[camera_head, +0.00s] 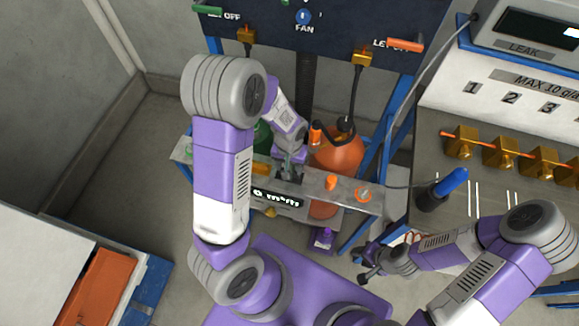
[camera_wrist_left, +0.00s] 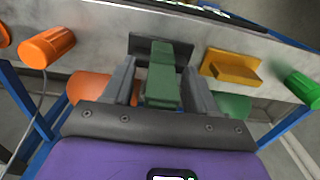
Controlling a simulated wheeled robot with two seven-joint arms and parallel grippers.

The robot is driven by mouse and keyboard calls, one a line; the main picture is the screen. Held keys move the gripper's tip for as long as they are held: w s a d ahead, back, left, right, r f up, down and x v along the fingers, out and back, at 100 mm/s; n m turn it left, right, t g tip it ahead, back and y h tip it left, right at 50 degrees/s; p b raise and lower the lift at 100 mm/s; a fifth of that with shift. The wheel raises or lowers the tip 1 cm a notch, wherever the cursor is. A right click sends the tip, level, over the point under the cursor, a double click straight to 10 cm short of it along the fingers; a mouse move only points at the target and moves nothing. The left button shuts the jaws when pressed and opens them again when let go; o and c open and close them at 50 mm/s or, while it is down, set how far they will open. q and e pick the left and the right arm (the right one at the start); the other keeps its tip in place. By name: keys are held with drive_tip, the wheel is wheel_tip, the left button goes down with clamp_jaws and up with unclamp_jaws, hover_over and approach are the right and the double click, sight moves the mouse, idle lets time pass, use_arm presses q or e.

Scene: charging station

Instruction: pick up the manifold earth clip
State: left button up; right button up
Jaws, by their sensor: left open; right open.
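A green clip-like block (camera_wrist_left: 161,88) stands on a dark plate on the grey metal manifold panel (camera_wrist_left: 95,48); it looks like the earth clip. In the left wrist view the two fingers of my left gripper (camera_wrist_left: 160,84) are open on either side of it, with small visible gaps. In the head view my left gripper (camera_head: 289,170) is at the panel (camera_head: 345,190), and it largely hides the clip. My right gripper (camera_head: 368,264) is open and empty, low beside the bench on the right.
Orange (camera_wrist_left: 47,47), yellow (camera_wrist_left: 232,68) and green (camera_wrist_left: 302,88) fittings flank the clip. An orange cylinder (camera_head: 338,155) stands behind the panel. A blue-handled tool (camera_head: 452,181) stands on the right bench, near brass valves (camera_head: 500,152). Blue frame legs (camera_head: 385,135) border the station.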

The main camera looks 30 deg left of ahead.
use_arm(q)
clamp_jaws()
